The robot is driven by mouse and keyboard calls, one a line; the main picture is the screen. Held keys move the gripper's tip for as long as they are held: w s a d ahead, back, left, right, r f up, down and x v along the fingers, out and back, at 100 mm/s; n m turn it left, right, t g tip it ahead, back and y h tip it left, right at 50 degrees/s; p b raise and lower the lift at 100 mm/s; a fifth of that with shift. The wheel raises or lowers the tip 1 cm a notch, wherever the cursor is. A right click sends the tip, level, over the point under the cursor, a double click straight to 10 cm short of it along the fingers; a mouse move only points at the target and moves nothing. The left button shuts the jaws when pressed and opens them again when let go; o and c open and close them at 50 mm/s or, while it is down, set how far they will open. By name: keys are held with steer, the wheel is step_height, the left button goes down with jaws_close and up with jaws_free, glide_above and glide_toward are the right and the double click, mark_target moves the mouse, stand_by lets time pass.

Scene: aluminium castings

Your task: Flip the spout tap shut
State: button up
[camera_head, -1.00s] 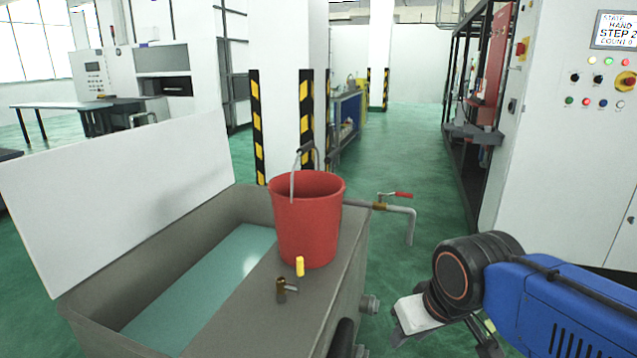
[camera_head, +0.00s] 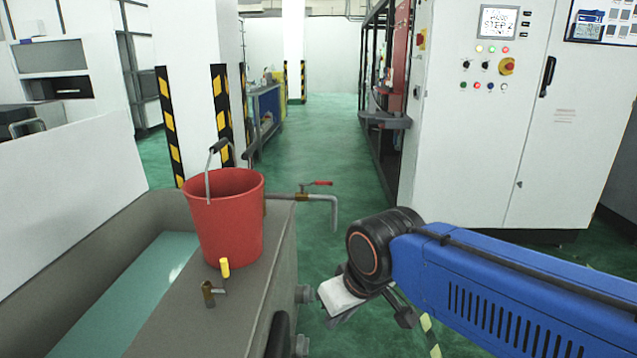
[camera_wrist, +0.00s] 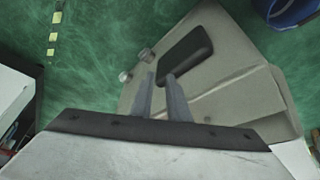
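The spout tap is a brass valve (camera_head: 301,197) with a red lever (camera_head: 319,183). It sits on a grey pipe (camera_head: 335,213) that runs right from the tank, behind the red bucket, and bends down. The lever points right and looks in line with the straight pipe. My gripper (camera_head: 335,318) is below and nearer than the tap, well apart from it, beside the tank's right end. In the wrist view my gripper (camera_wrist: 159,76) shows two grey fingers with a narrow empty gap. The tap is not seen in the wrist view.
A grey tank (camera_head: 272,260) of water carries the red bucket (camera_head: 232,225), a yellow-handled piece (camera_head: 224,267) and a brass fitting (camera_head: 208,293). Round fittings (camera_head: 304,293) stick out of its side. A white control cabinet (camera_head: 480,160) stands right. Green floor (camera_head: 320,130) is free beyond.

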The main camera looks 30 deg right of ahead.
steer(key=shift+w+r, duration=0.2)
steer(key=shift+w, duration=0.05)
jaws_close()
step_height(320, 180, up, 16)
steer(key=r+m+g+h, duration=0.1)
steer(key=m+h, duration=0.1)
steer(key=m, duration=0.5)
glide_above(316, 184)
steer(key=d, duration=0.4)
steer(key=shift+w+f, duration=0.25)
steer(key=shift+w, duration=0.1)
step_height(316, 184, down, 10)
steer(key=shift+s+a, duration=0.2)
